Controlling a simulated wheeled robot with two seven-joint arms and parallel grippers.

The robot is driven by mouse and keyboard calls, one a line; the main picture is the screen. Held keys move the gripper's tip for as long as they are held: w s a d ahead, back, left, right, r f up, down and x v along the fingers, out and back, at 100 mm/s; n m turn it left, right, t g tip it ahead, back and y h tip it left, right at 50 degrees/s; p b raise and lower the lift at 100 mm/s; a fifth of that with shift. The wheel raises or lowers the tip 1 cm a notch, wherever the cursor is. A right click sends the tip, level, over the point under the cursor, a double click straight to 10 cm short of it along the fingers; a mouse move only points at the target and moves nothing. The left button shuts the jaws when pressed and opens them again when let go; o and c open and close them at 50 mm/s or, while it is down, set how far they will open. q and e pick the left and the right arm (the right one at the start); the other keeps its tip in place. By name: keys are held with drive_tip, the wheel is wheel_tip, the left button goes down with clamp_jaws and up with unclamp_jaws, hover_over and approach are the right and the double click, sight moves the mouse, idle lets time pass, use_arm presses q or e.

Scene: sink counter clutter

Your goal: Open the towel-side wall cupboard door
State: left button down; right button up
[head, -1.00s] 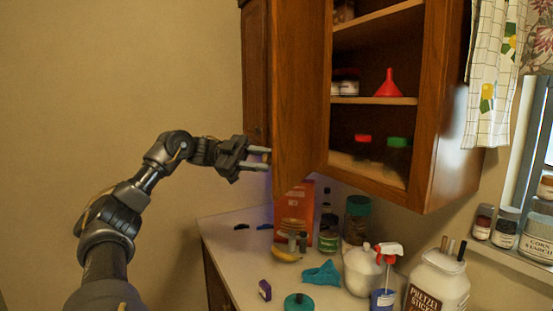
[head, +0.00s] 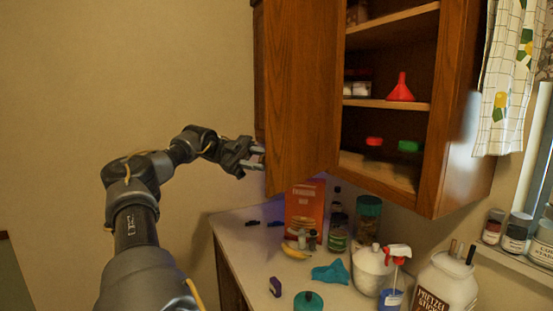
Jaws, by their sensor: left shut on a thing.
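The wooden wall cupboard door (head: 302,95) stands wide open, swung out to the left of its cupboard (head: 458,120). The shelves inside are exposed. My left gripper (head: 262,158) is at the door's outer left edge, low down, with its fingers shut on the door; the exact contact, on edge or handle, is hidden. A patterned cloth (head: 500,80) hangs right of the cupboard. My right gripper is not in view.
The counter (head: 245,245) below holds an orange box (head: 304,208), a spray bottle (head: 394,275), a pretzel jar (head: 442,285) and other clutter. The wall at left is bare.

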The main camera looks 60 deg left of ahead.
use_arm(q)
drive_tip(key=shift+a, duration=0.3)
drive_tip(key=shift+f, duration=0.1)
drive_tip(key=c, duration=1)
unclamp_jaws()
drive_tip(key=shift+c, duration=0.2)
